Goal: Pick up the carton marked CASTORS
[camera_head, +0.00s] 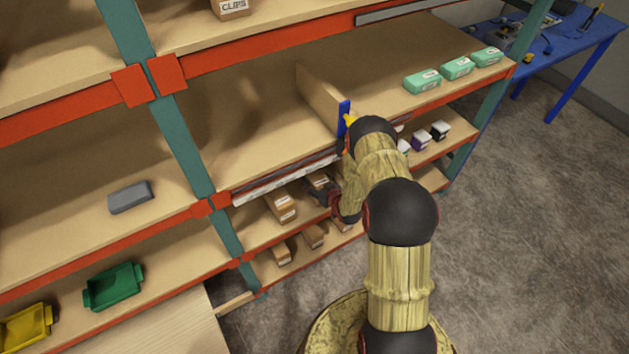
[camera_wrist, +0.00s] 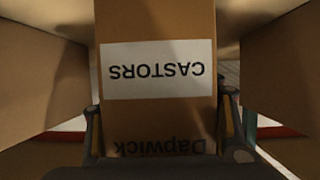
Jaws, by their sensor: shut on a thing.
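The brown carton marked CASTORS (camera_wrist: 158,28) fills the middle of the wrist view, its white label upside down and the word "Dapwick" below it. My gripper (camera_wrist: 162,120) is shut on this carton, one finger at each side. In the head view my gripper (camera_head: 333,197) is at the front of a lower shelf and mostly hidden by my arm. A brown carton (camera_head: 318,179) shows just beyond it; its marking is too small to read there. I cannot tell whether the held carton still touches the shelf.
Brown cartons stand close on both sides of the held one, left (camera_wrist: 40,75) and right (camera_wrist: 275,70). Another carton (camera_head: 283,207) is left of my gripper, with more on the shelf below. A shelf edge (camera_head: 285,181) runs above. Small boxes (camera_head: 440,130) stand to the right.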

